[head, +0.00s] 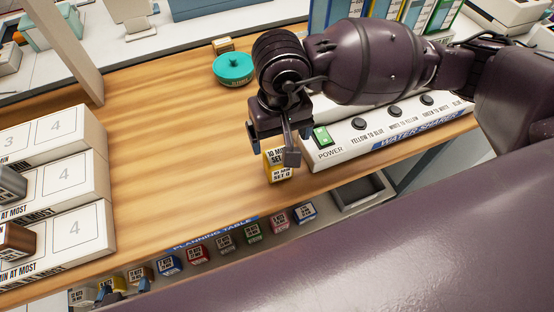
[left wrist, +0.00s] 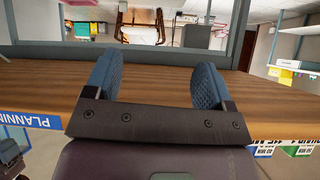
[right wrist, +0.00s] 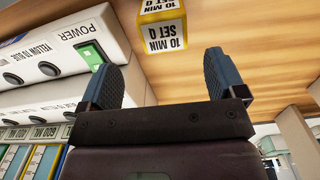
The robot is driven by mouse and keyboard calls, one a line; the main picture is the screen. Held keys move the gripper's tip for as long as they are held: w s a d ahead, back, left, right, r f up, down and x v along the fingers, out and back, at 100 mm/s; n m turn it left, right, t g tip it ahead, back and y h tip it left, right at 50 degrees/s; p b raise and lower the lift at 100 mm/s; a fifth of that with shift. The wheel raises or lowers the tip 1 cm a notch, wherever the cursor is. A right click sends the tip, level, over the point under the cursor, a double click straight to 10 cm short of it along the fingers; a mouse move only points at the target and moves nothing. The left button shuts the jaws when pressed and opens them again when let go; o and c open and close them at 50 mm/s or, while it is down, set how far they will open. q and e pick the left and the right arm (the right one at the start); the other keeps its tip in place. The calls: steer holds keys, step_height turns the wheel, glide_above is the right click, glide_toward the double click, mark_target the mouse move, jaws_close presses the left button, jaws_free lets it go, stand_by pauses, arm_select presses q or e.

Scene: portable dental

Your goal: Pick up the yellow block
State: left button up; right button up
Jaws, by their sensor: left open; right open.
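The yellow block (head: 279,174), with white labels reading "10 MIN SET Q", stands on the wooden table near its front edge. My right gripper (head: 272,146) is over the block and partly hides it in the head view. In the right wrist view the block (right wrist: 163,27) lies ahead of the spread, empty fingers (right wrist: 160,78), roughly in line with the gap between them. My left gripper (head: 124,288) is low at the front edge of the table, mostly cut off by my arm. In the left wrist view its fingers (left wrist: 157,80) are apart with nothing between them.
The white water sharer box (head: 385,130), with a green power switch, stands right beside the block. A teal lidded pot (head: 233,68) is behind it. White numbered trays (head: 66,185) stand at left. Several small labelled blocks (head: 225,244) sit below the table edge. The table's middle is clear.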

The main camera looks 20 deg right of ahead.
mark_target(277, 154)
steer(key=f, duration=0.5)
steer(key=f+b, duration=0.1)
steer(key=f, duration=0.2)
steer(key=shift+a+f, duration=0.1)
steer(key=shift+a, duration=0.15)
steer(key=c, duration=1)
